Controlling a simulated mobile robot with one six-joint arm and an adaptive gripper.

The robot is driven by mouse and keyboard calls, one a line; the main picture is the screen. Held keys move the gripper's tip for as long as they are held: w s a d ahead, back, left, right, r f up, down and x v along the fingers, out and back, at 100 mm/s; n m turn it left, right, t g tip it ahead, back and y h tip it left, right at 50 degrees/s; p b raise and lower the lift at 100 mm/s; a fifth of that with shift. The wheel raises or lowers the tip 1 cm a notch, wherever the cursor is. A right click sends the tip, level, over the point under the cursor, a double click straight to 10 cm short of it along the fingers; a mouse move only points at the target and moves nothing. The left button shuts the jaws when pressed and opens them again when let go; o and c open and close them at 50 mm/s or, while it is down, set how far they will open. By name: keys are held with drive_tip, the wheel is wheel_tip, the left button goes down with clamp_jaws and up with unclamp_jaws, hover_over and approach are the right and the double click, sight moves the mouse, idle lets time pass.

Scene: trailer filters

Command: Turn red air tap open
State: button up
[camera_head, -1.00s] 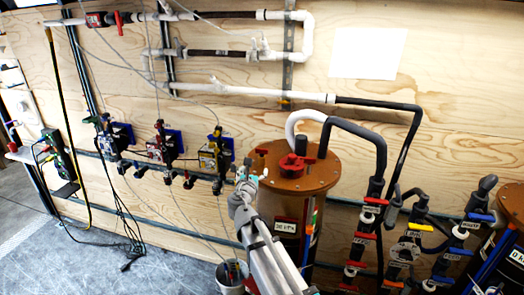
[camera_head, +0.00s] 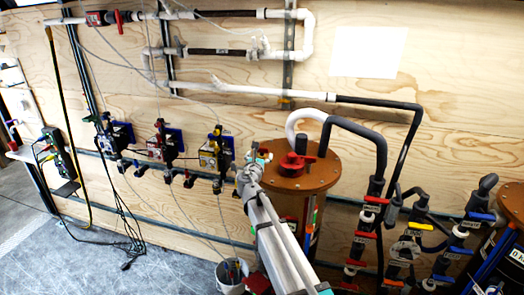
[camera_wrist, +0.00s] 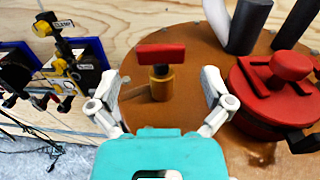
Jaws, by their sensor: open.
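The red air tap (camera_wrist: 160,54) is a small red T-shaped handle on a brass stem. It stands on the brown round lid (camera_wrist: 135,95) of a tank. In the wrist view my gripper (camera_wrist: 160,88) is open, with one pale finger to the left of the tap and one to the right, both apart from it. In the head view my gripper (camera_head: 256,163) is at the left edge of the tank lid (camera_head: 318,172) and largely hides the tap.
A larger red knob (camera_wrist: 285,75) sits on the lid just right of my right finger. Thick pipes (camera_wrist: 250,22) rise behind it. Valve units (camera_head: 212,150) hang on the wooden wall to the left. A white bucket (camera_head: 231,275) stands on the floor.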

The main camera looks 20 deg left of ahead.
sight(262, 150)
drive_tip(key=shift+w+a, duration=0.15)
drive_tip(key=shift+w, duration=1.95)
drive_tip(key=c, duration=1)
